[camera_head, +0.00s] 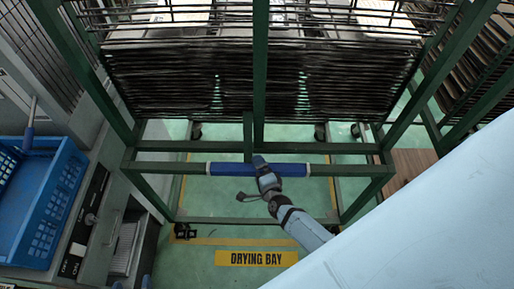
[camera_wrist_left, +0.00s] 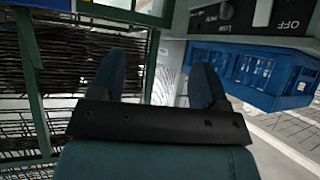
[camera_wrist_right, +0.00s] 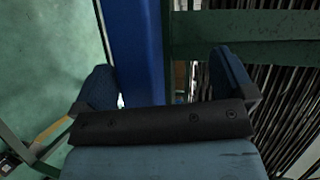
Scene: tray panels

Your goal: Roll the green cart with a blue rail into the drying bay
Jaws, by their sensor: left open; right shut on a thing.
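The green cart (camera_head: 260,70) stands upright with a dark wire rack in its frame. Its blue rail (camera_head: 228,169) crosses the near side and also shows in the right wrist view (camera_wrist_right: 137,45). My right gripper (camera_head: 264,175) is shut on the rail near its middle, its fingers (camera_wrist_right: 165,75) on either side in the right wrist view. My left gripper (camera_wrist_left: 165,72) is open and empty in its wrist view; I cannot make it out in the head view. The drying bay label (camera_head: 256,258) lies on the floor before a yellow line (camera_head: 245,241). Yellow lines run under the cart; the bay's far end is hidden.
Another green rack (camera_head: 480,100) stands at the right. My own pale arm covers the lower right.

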